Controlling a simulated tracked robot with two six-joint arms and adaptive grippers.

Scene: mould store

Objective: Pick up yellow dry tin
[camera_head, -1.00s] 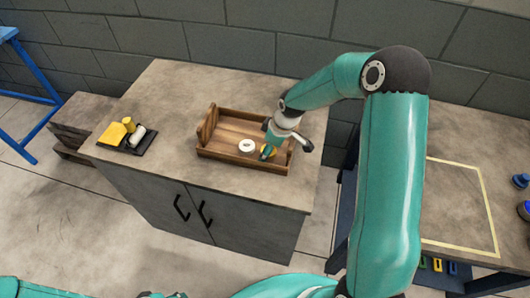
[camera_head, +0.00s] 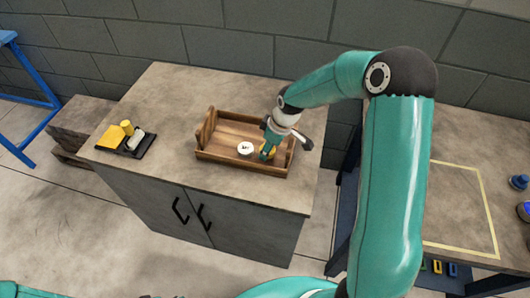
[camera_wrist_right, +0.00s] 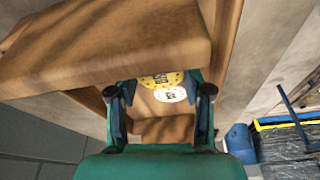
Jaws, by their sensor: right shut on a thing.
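The yellow tin (camera_head: 271,152) is in the right part of the wooden tray (camera_head: 215,157), partly hidden by my right gripper (camera_head: 267,150). My right gripper reaches down into the tray and is shut on the yellow tin. In the right wrist view the yellow tin (camera_wrist_right: 162,79) shows its round labelled face between the two fingers of the right gripper (camera_wrist_right: 160,90). A white round tin (camera_head: 245,148) stands just left of the yellow one in the tray. It also shows in the right wrist view (camera_wrist_right: 171,95). My left gripper is out of view.
The tray has raised end walls and stands on a grey cabinet top (camera_head: 175,95). A dark mat (camera_head: 140,148) at the left holds a yellow cloth-like item (camera_head: 110,138), a small yellow cylinder (camera_head: 127,127) and a white roll (camera_head: 136,140). A workbench (camera_head: 455,200) stands at the right.

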